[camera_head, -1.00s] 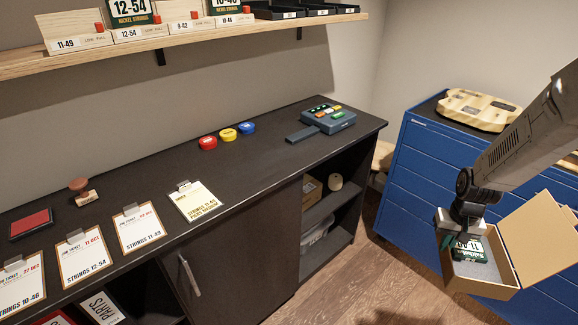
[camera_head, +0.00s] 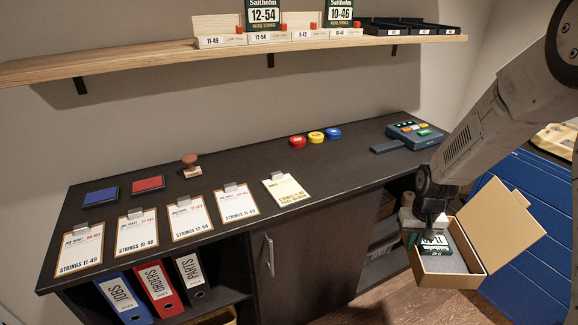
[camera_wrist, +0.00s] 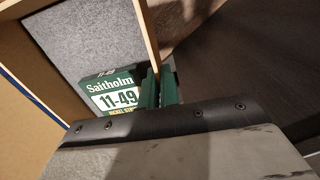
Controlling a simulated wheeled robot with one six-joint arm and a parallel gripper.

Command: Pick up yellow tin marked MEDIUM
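The yellow tin (camera_head: 316,137) is a small round tin on the dark counter, between a red tin (camera_head: 297,142) and a blue tin (camera_head: 333,132). Its lid marking is too small to read. My gripper (camera_head: 429,219) is far from it, at the lower right in front of the counter. It is shut on the wall of an open cardboard box (camera_head: 496,257), which seems to hang in the air. A green Saitholm 11-49 string pack (camera_wrist: 110,95) lies inside the box on grey lining. The wrist view shows the box wall (camera_wrist: 150,35) running between my fingers.
A grey-blue device with coloured buttons (camera_head: 412,132) stands right of the tins. Clipboards, ink pads (camera_head: 147,184) and a stamp (camera_head: 191,167) lie further left. A shelf (camera_head: 240,54) with string boxes hangs above. Blue drawers (camera_head: 530,210) stand at right.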

